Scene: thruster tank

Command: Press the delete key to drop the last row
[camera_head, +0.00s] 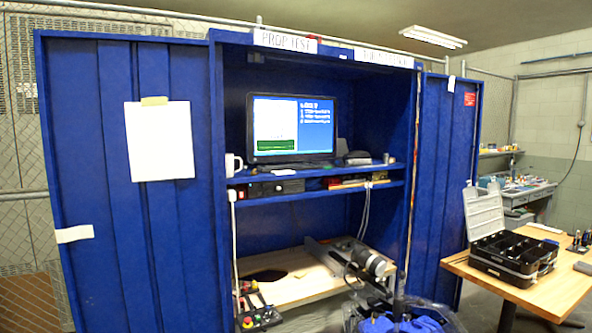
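A monitor (291,129) stands lit on the upper shelf of an open blue cabinet. Its screen is blue, with a pale panel, a green block and a few lines of white text at the right, too small to read. I cannot make out a keyboard or a delete key; a thin light strip (285,172) lies on the shelf edge below the monitor. A dark box with red parts (260,317) sits low at the left of the cabinet; its controls are too small to tell. Neither of my grippers shows in the head view.
A grey cylindrical motor-like unit (368,262) sits on the lower wooden board (290,286). A clear tub with blue contents (400,322) stands in front. At the right, a wooden table (545,292) carries an open black case (512,256). A white mug (233,164) stands left of the monitor.

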